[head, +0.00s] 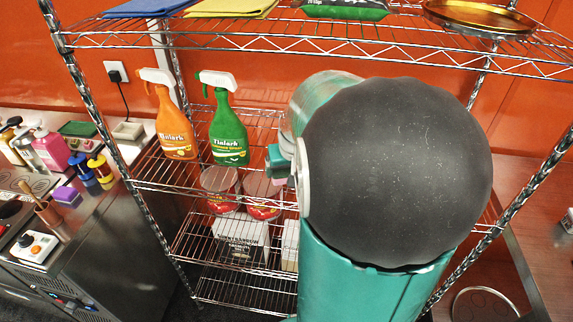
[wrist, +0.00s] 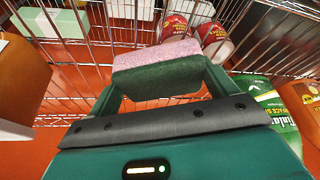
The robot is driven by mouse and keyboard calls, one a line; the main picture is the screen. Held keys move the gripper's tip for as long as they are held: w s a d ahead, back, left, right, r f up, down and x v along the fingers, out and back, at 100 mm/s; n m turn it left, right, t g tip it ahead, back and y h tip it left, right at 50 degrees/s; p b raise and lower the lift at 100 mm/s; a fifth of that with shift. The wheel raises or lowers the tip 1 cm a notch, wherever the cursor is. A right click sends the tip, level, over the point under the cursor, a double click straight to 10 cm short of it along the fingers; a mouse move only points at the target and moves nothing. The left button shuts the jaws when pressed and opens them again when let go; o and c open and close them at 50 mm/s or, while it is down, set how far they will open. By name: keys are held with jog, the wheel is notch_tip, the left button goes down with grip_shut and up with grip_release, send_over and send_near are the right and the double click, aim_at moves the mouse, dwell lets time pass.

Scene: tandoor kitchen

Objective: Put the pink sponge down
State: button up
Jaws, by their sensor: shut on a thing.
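The pink sponge (wrist: 157,55), with a dark green scouring layer, sits between the two teal fingers of my gripper (wrist: 160,84) in the wrist view. The fingers are shut on its ends. Wire shelf bars show around and behind it; I cannot tell whether the sponge touches any of them. In the head view my own arm covers the right of the wire rack (head: 262,124), and the sponge is hidden there.
An orange spray bottle (head: 174,122) and a green spray bottle (head: 228,127) stand on the middle shelf, left of my arm. Red cans (head: 219,190) and a white box (head: 240,238) stand lower. Folded cloths (head: 231,8) and a golden tray (head: 478,16) lie on the top shelf.

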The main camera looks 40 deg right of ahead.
jog(key=shift+w+f, duration=0.15)
jog(key=shift+w, duration=0.15)
jog(key=shift+s, duration=0.2)
jog(key=o, duration=1.3)
jog(key=shift+f, duration=0.1)
jog(key=shift+c, duration=0.2)
jog(key=v, duration=1.2)
jog(key=s+a+n+y, duration=0.1)
jog(key=s+a+n, duration=0.2)
jog(key=a, duration=0.9)
jog(key=s+a+n+t+y, duration=0.1)
jog(key=s+a+n, duration=0.2)
jog(key=a, duration=0.9)
jog(key=shift+a+t, duration=0.3)
